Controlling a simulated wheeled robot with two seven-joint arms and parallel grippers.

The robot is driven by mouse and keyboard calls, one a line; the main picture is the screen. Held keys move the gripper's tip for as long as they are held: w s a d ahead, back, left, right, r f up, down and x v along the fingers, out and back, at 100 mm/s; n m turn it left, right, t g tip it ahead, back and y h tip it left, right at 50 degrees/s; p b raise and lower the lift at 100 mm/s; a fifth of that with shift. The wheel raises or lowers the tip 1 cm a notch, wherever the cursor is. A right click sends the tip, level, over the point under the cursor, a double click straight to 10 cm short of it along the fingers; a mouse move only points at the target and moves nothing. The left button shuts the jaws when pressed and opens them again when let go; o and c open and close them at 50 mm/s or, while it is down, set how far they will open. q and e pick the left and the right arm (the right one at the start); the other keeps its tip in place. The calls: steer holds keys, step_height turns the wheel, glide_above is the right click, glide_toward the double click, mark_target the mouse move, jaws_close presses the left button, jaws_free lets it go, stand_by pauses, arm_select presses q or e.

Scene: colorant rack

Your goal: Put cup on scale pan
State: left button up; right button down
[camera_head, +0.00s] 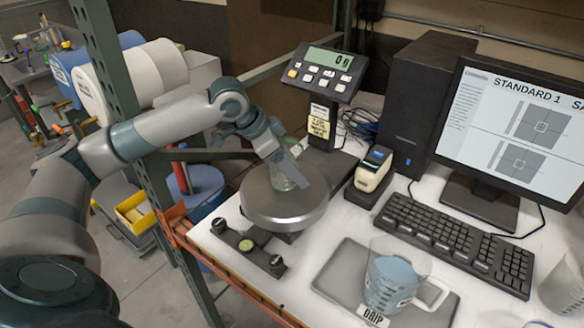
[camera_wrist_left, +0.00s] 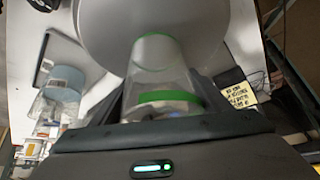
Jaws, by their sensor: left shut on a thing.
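The clear cup (camera_head: 284,182) with green bands is at the scale pan, partly hidden by my gripper. It also shows in the left wrist view (camera_wrist_left: 160,70), with the pan filling the background beyond it. My left gripper (camera_head: 288,165) is shut on the cup and holds it over the round metal scale pan (camera_head: 275,210). I cannot tell whether the cup's base touches the pan. The scale display (camera_head: 328,59) reads 0 g. My right gripper is not in view.
A measuring jug of blue liquid (camera_head: 393,280) stands on a grey mat (camera_head: 340,280) at the front. A small label printer (camera_head: 373,172), keyboard (camera_head: 455,240) and monitor (camera_head: 520,120) are to the right. The display post (camera_head: 321,125) rises just behind the pan.

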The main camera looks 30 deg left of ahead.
arm_select(q)
steer(key=shift+f, duration=0.8)
steer(key=o, duration=1)
steer(key=shift+f, duration=0.1)
steer(key=b+v, duration=0.2)
steer(key=v, duration=1)
